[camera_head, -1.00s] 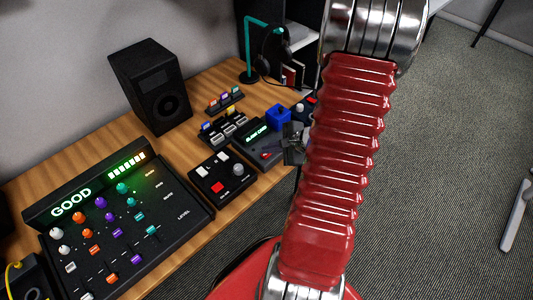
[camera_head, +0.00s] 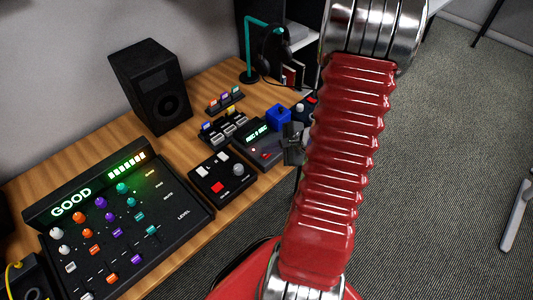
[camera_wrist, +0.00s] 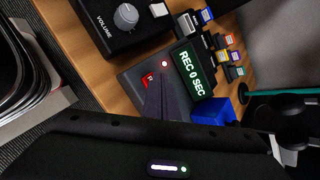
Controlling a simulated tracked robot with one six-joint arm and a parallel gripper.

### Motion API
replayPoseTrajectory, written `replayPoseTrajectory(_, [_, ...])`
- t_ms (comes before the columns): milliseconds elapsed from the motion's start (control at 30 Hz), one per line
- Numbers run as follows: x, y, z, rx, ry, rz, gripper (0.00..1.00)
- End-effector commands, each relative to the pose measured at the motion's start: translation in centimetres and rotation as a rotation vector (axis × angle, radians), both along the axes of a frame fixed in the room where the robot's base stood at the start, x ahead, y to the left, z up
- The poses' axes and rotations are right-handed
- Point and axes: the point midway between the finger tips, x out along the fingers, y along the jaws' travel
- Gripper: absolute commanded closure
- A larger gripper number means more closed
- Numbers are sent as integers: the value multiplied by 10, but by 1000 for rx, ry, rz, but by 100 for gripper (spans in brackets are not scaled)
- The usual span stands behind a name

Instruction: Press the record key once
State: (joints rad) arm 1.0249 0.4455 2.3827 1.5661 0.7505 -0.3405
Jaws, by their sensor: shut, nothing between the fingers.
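The recorder (camera_head: 270,154) is a dark box near the right edge of the desk. Its green display (camera_wrist: 189,69) reads "REC 0 SEC" in the wrist view, and a red light (camera_wrist: 164,63) glows beside it. The red record key (camera_wrist: 148,79) is partly hidden behind my fingers. My gripper (camera_wrist: 160,82) is shut and empty, its dark tips beside the key. I cannot tell whether they touch it. In the head view my gripper (camera_head: 292,143) is at the recorder's right side, where the arm hides part of the desk.
A box with a volume knob (camera_wrist: 125,16) and a red button (camera_head: 218,186) stands beside the recorder. A mixer (camera_head: 120,235), speaker (camera_head: 152,86) and headphone stand (camera_head: 250,50) are farther off.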

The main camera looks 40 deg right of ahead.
Motion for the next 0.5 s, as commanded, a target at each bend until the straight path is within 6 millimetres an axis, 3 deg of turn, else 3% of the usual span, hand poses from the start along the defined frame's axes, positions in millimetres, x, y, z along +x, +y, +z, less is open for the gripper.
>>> replayPoseTrajectory(500, [0, 0, 13, 0, 0, 0, 100])
